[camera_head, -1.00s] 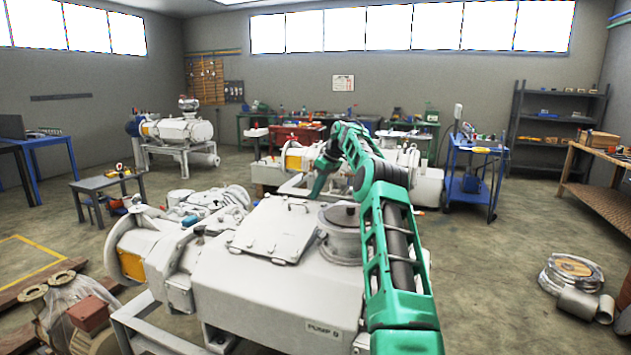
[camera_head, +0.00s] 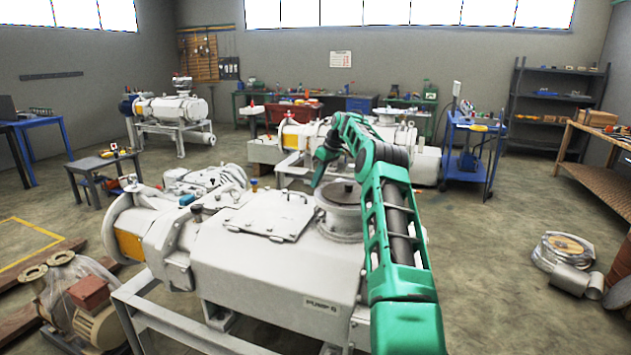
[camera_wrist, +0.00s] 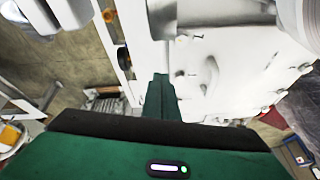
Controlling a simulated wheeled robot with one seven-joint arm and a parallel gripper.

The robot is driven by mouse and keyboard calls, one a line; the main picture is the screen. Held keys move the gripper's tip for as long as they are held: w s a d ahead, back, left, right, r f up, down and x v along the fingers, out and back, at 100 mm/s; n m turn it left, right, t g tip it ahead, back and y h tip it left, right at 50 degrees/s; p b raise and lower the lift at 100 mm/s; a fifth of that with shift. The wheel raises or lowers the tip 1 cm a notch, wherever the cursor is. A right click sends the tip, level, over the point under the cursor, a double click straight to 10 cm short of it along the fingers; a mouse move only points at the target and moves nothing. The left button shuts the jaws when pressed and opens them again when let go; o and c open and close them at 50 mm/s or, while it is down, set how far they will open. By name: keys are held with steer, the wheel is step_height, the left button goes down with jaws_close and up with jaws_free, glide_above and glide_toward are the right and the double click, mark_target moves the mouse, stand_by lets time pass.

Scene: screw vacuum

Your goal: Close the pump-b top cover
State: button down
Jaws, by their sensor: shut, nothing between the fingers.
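Pump B (camera_head: 255,268), a large white machine with a "PUMP B" label on its front face, fills the middle of the head view. Its square top cover (camera_head: 272,217) appears to lie flat on the pump's top, with small knobs at its edges. My gripper (camera_head: 318,182) is behind the round flange, past the pump's top, and appears apart from the cover. In the wrist view my gripper's dark green fingers (camera_wrist: 161,92) are together and empty. They are beside a white surface (camera_wrist: 225,75) with bolts and a curved handle; which part this is I cannot tell.
The raised round flange (camera_head: 342,205) stands right of the cover, close to my arm. A second white pump (camera_head: 300,135) is behind. A blue cart (camera_head: 472,152) stands to the right. The floor (camera_head: 490,260) right of the pump is mostly clear.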

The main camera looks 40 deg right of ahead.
steer(key=v, duration=1)
steer(key=shift+d+r, duration=0.2)
steer(key=shift+r, duration=0.15)
steer(key=shift+w, duration=0.15)
steer(key=s+a+r+g+h, duration=0.1)
steer(key=a+r, duration=0.2)
steer(key=a, duration=0.3)
steer(key=a+r+g, duration=0.1)
steer(key=a+r, duration=0.2)
steer(key=a, duration=0.3)
steer(key=s+a+r+m+h, duration=0.1)
steer(key=s+a+r+m, duration=0.15)
steer(key=s+a, duration=0.7)
steer(key=s+a+f+m, duration=0.2)
steer(key=s+a+f, duration=0.3)
steer(key=s, duration=0.9)
steer(key=s+a+f+m+g, duration=0.1)
steer(key=s+a+f, duration=0.3)
steer(key=s, duration=1)
steer(key=s+a+f+m+g, duration=0.1)
steer(key=s+a+f+m, duration=0.3)
steer(key=s, duration=1)
step_height(320, 180, down, 3)
steer(key=shift+s+a+f, duration=0.2)
steer(key=shift+s+a, duration=0.15)
steer(key=shift+a, duration=0.5)
